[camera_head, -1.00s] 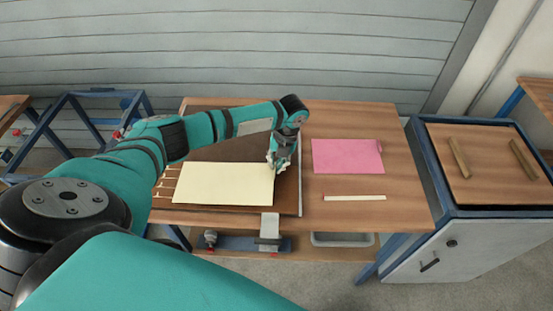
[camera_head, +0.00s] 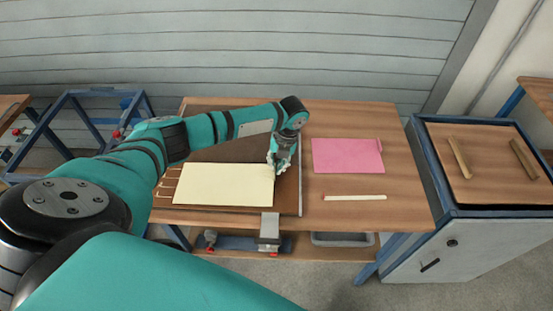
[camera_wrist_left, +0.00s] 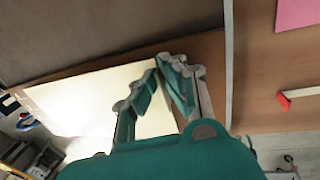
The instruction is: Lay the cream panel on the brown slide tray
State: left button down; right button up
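The cream panel (camera_head: 223,185) lies on the front part of the brown slide tray (camera_head: 225,149) and looks flat there. Its left edge is beside several thin prongs (camera_head: 168,185). My left gripper (camera_head: 274,169) is at the panel's right edge, pointing down. In the left wrist view its fingertips (camera_wrist_left: 158,66) are close together at a corner of the cream panel (camera_wrist_left: 85,100). I cannot tell whether they still pinch it or stand just apart from it. My right gripper is not in view.
A pink panel (camera_head: 347,156) and a pale strip with a red end (camera_head: 354,198) lie on the table right of the tray. A blue-framed cabinet (camera_head: 485,171) with two wooden bars stands further right. A grey bin (camera_head: 342,239) sits below the table.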

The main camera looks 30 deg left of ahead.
pick_arm(q)
jog(key=shift+f, duration=0.2)
jog(key=c, duration=1)
grip_release()
jog(key=shift+r, duration=0.1)
notch_tip(320, 180, up, 7)
jog(key=p, duration=0.7)
jog(key=shift+s, duration=0.1)
